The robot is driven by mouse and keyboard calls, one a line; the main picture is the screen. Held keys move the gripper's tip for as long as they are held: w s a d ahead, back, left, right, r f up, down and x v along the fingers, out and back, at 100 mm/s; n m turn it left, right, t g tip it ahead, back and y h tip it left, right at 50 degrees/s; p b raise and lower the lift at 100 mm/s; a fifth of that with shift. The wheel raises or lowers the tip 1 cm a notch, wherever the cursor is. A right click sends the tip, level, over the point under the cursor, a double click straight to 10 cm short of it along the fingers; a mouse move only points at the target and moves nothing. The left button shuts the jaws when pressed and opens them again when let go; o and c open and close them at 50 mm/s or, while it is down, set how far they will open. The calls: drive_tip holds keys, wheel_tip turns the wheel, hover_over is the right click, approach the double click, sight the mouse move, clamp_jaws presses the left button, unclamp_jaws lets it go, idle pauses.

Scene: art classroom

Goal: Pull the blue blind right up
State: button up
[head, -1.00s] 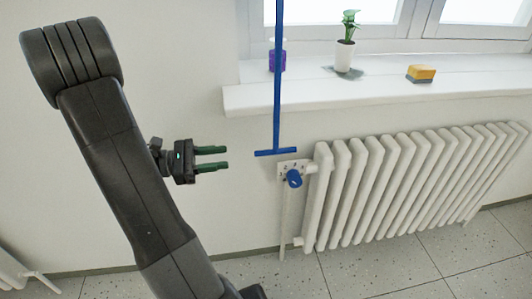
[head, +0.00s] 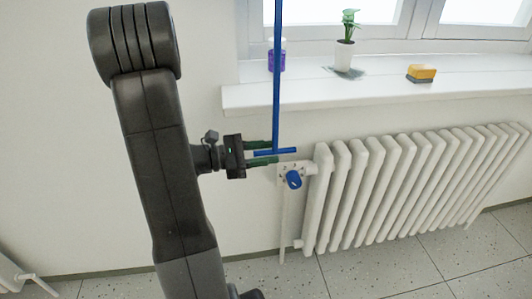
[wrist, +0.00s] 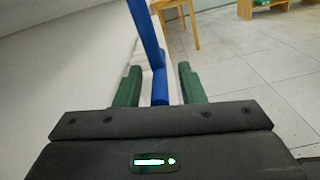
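The blue blind itself does not show; a blue pull rod (head: 277,80) hangs down in front of the window sill and ends in a blue crossbar handle (head: 287,151). My gripper (head: 262,153) is at the handle, with its green fingers open on either side of the crossbar's left part. In the wrist view the crossbar (wrist: 160,88) lies between the two fingers (wrist: 158,88), with a gap visible to the right finger and a smaller one to the left. The rod rises from the crossbar's far part there.
A white radiator (head: 400,185) with a blue valve knob (head: 294,180) stands just right of and below the handle. The white sill (head: 310,95) above holds a purple jar (head: 277,58), a potted plant (head: 345,52) and a yellow sponge (head: 422,73). A wooden chair (wrist: 183,22) stands farther off.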

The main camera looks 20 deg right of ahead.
drive_tip(key=shift+d, duration=0.1)
clamp_jaws()
wheel_tip(320, 180, up, 5)
drive_tip(key=p, duration=0.4)
drive_tip(key=shift+f, duration=0.1)
unclamp_jaws()
drive_tip(key=shift+s, duration=0.1)
